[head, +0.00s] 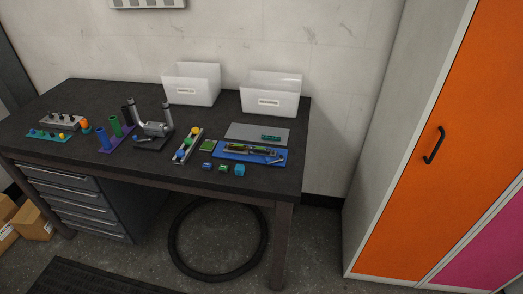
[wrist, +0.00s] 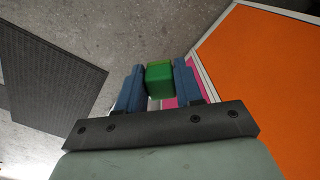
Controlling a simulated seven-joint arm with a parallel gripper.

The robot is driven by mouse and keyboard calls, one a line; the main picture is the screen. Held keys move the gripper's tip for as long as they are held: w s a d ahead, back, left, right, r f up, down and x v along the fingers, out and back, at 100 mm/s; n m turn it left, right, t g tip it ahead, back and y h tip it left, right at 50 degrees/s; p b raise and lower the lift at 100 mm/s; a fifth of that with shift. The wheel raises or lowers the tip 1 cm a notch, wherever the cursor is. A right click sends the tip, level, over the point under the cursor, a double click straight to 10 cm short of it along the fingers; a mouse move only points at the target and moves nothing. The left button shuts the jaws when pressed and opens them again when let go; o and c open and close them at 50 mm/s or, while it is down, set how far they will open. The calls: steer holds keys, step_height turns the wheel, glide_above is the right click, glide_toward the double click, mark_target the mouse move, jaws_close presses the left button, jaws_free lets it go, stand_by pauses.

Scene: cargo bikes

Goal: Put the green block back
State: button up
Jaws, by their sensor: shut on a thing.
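My gripper (wrist: 158,72) is shut on a green block (wrist: 160,80) in the wrist view. The block sits between its two blue fingers, near the tips. The floor and the orange cabinet lie behind it in that view. My gripper and the held block are not in the head view. In the head view, a dark workbench (head: 75,102) carries a purple stand (head: 119,141) with a blue and a green cylinder. A flat green piece (head: 207,146) and several small blue and green pieces, one a light-blue cube (head: 239,170), lie towards its front right.
Two white bins (head: 195,96) stand at the bench's back. A grey plate (head: 245,132) and a blue tray (head: 230,156) lie at the right. A tall cabinet with an orange door (head: 430,120) stands right of the bench. A black tyre (head: 180,250) is below it.

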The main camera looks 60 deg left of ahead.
steer(key=s+a+n, duration=0.3)
steer(key=a+n, duration=0.1)
steer(key=a, duration=1.6)
step_height(320, 180, up, 11)
steer(key=n, duration=0.5)
glide_above(256, 178)
steer(key=shift+f, duration=5.05)
steer(key=shift+f, duration=0.1)
